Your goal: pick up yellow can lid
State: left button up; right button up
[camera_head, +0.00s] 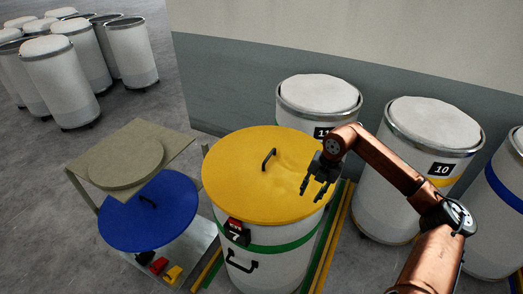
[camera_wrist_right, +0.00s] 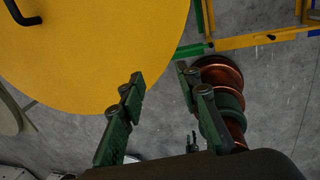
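The yellow can lid (camera_head: 240,190) lies flat on a white can (camera_head: 270,270) with a green band and the number 7. A dark handle (camera_head: 268,158) stands up from the lid's middle. My right gripper (camera_head: 317,192) is over the lid's right edge, right of the handle, with its fingers apart and nothing between them. In the right wrist view the lid (camera_wrist_right: 90,45) fills the upper left and its handle (camera_wrist_right: 22,14) is at the far upper left corner, away from the open fingers (camera_wrist_right: 165,100). I cannot make out my left gripper.
A blue lid (camera_head: 150,220) and a beige stand (camera_head: 170,140) are left of the can. White cans numbered 11 (camera_head: 318,95) and 10 (camera_head: 430,125) stand behind and to the right, along the wall. Green and yellow rails (camera_head: 335,235) run along the floor.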

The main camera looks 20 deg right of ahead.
aim_at(254, 175)
jog(key=i, duration=1.05)
